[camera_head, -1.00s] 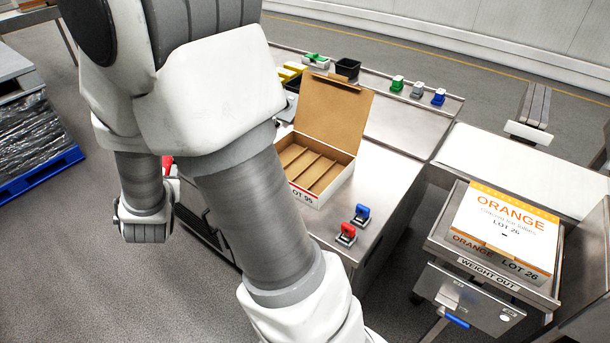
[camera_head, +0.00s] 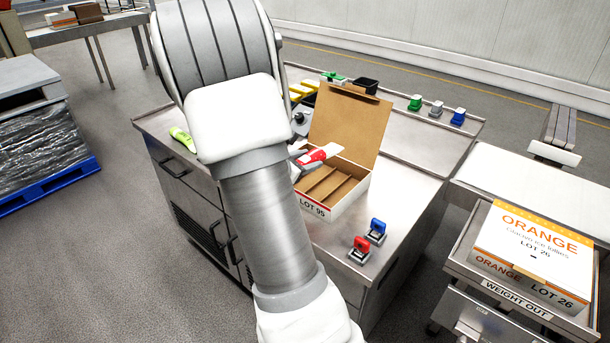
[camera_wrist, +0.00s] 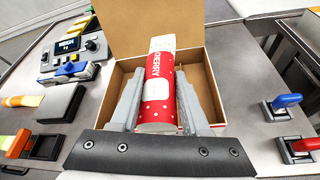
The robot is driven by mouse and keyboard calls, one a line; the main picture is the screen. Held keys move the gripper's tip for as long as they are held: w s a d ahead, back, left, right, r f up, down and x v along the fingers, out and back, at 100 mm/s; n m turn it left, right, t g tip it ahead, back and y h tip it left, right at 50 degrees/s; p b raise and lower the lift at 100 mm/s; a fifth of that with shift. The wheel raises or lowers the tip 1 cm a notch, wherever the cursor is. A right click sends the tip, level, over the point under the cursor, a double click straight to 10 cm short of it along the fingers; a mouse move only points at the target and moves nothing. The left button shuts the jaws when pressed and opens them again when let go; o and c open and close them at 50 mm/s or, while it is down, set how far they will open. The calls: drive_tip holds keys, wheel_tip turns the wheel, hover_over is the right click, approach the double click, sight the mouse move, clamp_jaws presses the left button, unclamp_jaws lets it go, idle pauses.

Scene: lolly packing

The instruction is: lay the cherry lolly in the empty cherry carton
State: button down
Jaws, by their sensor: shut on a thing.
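The cherry lolly (camera_wrist: 157,88) is a red packet with white dots and the word CHERRY. My gripper (camera_wrist: 160,105) is shut on it, one finger on each side, in the wrist view. The lolly (camera_head: 318,155) also shows in the head view over the left part of the open carton. The cherry carton (camera_head: 344,207) is white outside and brown inside, marked LOT 95, with its lid raised at the back and long empty compartments. In the wrist view the carton (camera_wrist: 205,85) lies behind and below the lolly. Whether the lolly touches it I cannot tell.
Red (camera_head: 360,249) and blue (camera_head: 376,231) stamps stand right of the carton. A green-yellow item (camera_head: 182,139) lies on the bench's left. A closed orange carton (camera_head: 525,245) is on the weight-out stand. A device with a screen (camera_wrist: 70,48) stands left of the carton.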

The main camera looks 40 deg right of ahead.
drive_tip(key=shift+w+d+f+b, duration=0.15)
drive_tip(key=shift+w+d+f, duration=0.55)
drive_tip(key=shift+w+f, duration=0.6)
drive_tip(key=shift+w+d+f+b, duration=0.2)
drive_tip(key=shift+w+d+f, duration=0.6)
drive_tip(key=shift+f, duration=0.75)
drive_tip(key=shift+w+d+f+b, duration=0.15)
drive_tip(key=shift+w+d+f, duration=0.4)
drive_tip(key=shift+w+f, duration=0.8)
drive_tip(key=shift+s+f, duration=0.1)
drive_tip(key=shift+s, duration=0.05)
drive_tip(key=shift+f+b, duration=0.4)
drive_tip(key=shift+b, duration=0.1)
drive_tip(key=shift+f+b, duration=0.25)
drive_tip(key=shift+b, duration=0.05)
drive_tip(key=shift+c, duration=1.9)
unclamp_jaws()
drive_tip(key=shift+r, duration=0.15)
